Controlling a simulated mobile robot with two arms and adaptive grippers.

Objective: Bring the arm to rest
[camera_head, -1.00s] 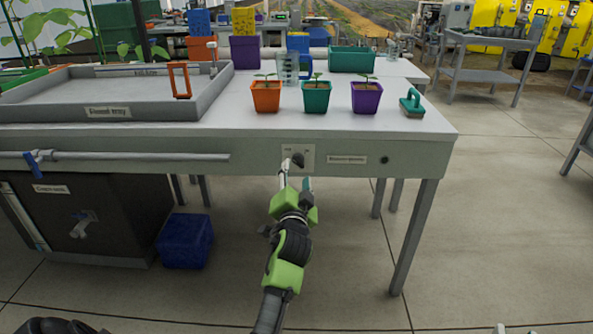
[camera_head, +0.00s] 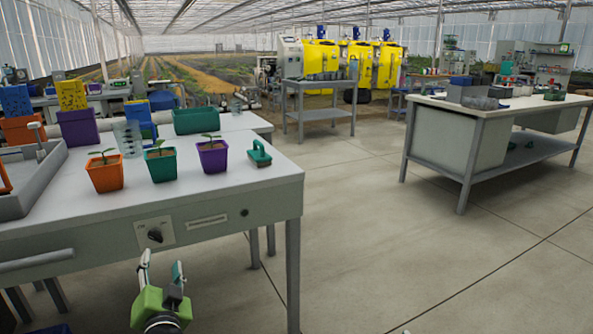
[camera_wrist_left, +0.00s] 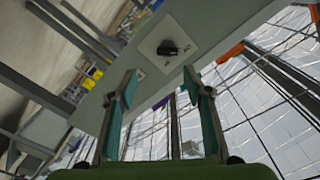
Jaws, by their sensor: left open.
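My left gripper (camera_head: 161,275) is open and empty, low in front of the near table's front panel. Its two fingers point up toward a dark knob (camera_head: 155,235) on a pale plate in that panel, with a gap between. In the left wrist view the open fingers (camera_wrist_left: 165,95) stand either side of empty space, and the knob (camera_wrist_left: 168,47) shows beyond their tips. My right gripper is in neither current view.
The near table (camera_head: 270,192) holds an orange pot (camera_head: 106,178), a teal pot (camera_head: 162,166), a purple pot (camera_head: 212,158) and a green-handled brush (camera_head: 259,153). A workbench (camera_head: 480,110) stands at right. The floor between is clear.

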